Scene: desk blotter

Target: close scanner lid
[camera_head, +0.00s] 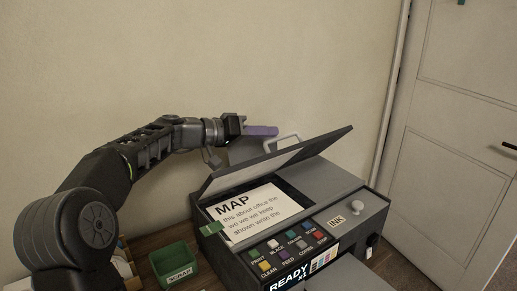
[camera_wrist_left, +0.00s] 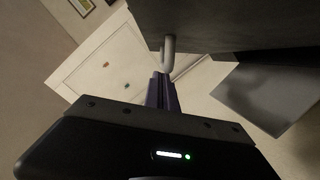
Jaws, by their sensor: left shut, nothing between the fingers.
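The scanner's grey lid (camera_head: 290,155) stands partly open, tilted over the scanner body (camera_head: 368,210). A pale loop handle (camera_head: 283,143) sticks up from the lid's outer side, and it also shows in the left wrist view (camera_wrist_left: 168,55). Beneath the lid lies a white sheet (camera_head: 255,213) headed "MAP". My left gripper (camera_head: 270,131), with purple fingers, is shut and empty beside the handle, on the lid's outer side. Its fingers show in the left wrist view (camera_wrist_left: 161,92), close to the handle; I cannot tell whether they touch. My right gripper is not in view.
A green "SCRAP" bin (camera_head: 174,264) stands left of the scanner. The wall is behind, and a door (camera_head: 455,130) is at the right.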

